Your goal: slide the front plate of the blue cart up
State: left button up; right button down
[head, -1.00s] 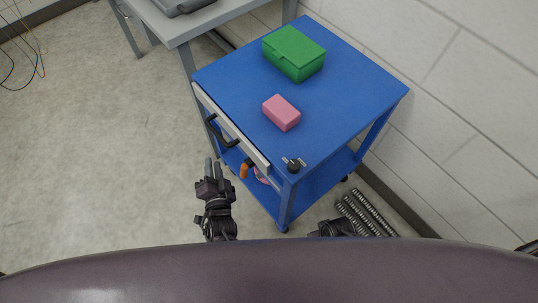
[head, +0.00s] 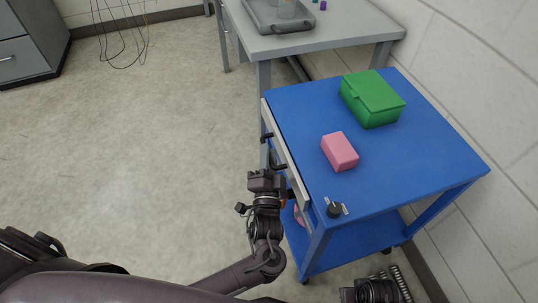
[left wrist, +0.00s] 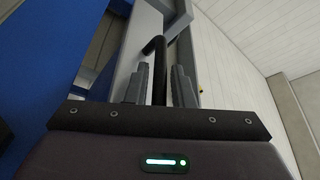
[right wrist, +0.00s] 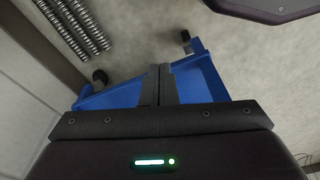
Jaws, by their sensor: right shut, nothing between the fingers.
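The blue cart (head: 400,195) stands right of centre in the head view. Its pale grey front plate (head: 288,155) is seen nearly edge-on along the left side, with a black handle (head: 280,166) on its face. My left gripper (head: 264,174) is at the plate, by the handle. In the left wrist view my left gripper's fingers (left wrist: 160,88) stand open on either side of the black handle bar (left wrist: 159,60), with narrow gaps showing. My right gripper (right wrist: 158,85) is shut and empty, low beside the cart; its wrist shows at the head view's bottom edge.
A pink box (head: 340,151) and a green box (head: 372,98) sit on the cart top, with a small black knob (head: 334,210) at the near corner. A grey table (head: 320,38) with a tray stands behind. The wall is close on the right; floor on the left is clear.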

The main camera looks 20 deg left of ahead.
pick_arm(q)
jog(key=shift+w, duration=0.15)
grip_shut()
